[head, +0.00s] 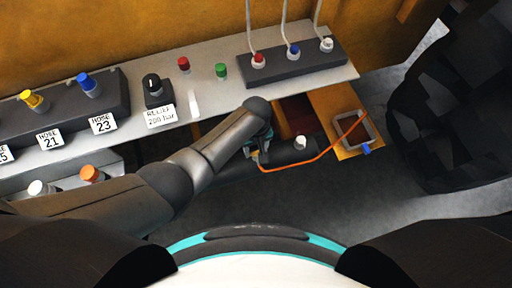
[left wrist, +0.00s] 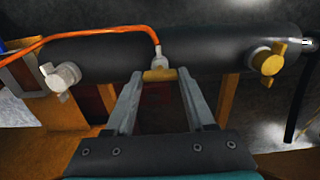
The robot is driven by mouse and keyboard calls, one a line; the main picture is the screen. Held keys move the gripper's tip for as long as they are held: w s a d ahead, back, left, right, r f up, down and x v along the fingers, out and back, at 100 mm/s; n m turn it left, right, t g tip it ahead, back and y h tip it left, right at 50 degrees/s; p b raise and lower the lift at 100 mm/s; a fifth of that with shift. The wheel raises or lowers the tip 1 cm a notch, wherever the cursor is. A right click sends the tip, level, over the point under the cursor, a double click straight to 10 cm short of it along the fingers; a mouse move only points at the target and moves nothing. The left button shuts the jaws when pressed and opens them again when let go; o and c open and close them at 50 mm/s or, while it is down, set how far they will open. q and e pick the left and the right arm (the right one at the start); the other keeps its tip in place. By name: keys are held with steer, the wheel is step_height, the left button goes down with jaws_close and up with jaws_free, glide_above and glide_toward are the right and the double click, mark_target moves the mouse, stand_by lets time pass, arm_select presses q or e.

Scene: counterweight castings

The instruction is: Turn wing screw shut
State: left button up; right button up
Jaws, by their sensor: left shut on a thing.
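A yellow wing screw (left wrist: 160,75) sits on the side of a dark cylinder (left wrist: 205,46), below a pale fitting with an orange hose. My left gripper (left wrist: 160,80) is shut on this wing screw, with a fingertip at each end of it. In the head view my left gripper (head: 262,152) reaches down to the left end of the dark cylinder (head: 290,152); my wrist hides most of the screw there. My right gripper is out of view.
A second yellow knob (left wrist: 268,62) and a pale knob (left wrist: 65,77) sit on the cylinder. The orange hose (head: 318,156) runs to a square frame (head: 354,130). A grey panel (head: 205,88) with buttons and labelled ports stands behind my arm.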

arm_select(q)
jaws_close()
steer(key=shift+m, duration=0.3)
steer(key=m+p, duration=0.1)
steer(key=m, duration=0.1)
steer(key=shift+m, duration=0.4)
steer(key=m+p, duration=0.1)
steer(key=m, duration=0.3)
steer(key=shift+m, duration=0.3)
steer(key=m, duration=0.9)
steer(key=shift+f+p, duration=0.1)
steer(key=shift+p, duration=0.25)
steer(key=shift+s, duration=0.1)
